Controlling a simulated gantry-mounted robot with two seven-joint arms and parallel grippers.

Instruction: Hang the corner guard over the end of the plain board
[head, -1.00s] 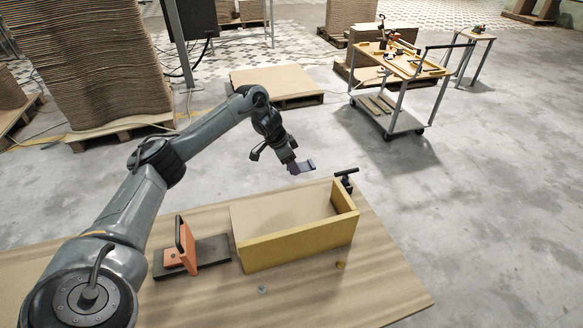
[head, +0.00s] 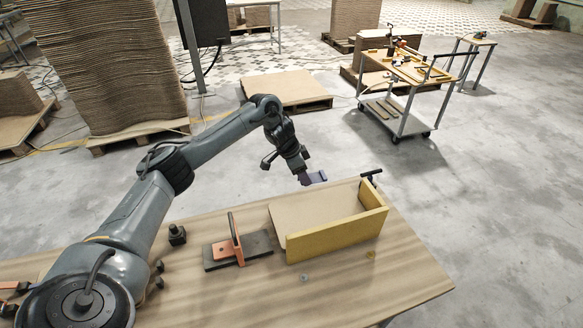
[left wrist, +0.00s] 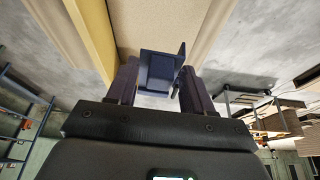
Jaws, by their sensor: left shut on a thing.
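The corner guard (head: 316,178) is a small dark blue-purple angled piece. My left gripper (head: 304,178) is shut on it and holds it in the air near the far edge of the table. In the left wrist view the corner guard (left wrist: 160,72) sits between the two fingers of my left gripper (left wrist: 157,88). A plain tan board (head: 296,212) lies below and beside it, framed along the front and right by yellow boards (head: 335,238). I cannot tell for certain which board end is the plain one. The guard appears apart from the boards. My right gripper is not in view.
An orange and black angled fixture (head: 237,248) stands on the wooden table (head: 215,298) left of the boards. A black clamp (head: 371,177) stands at the boards' far right corner. Small dark and orange items lie at the left. A cart (head: 400,110) stands beyond.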

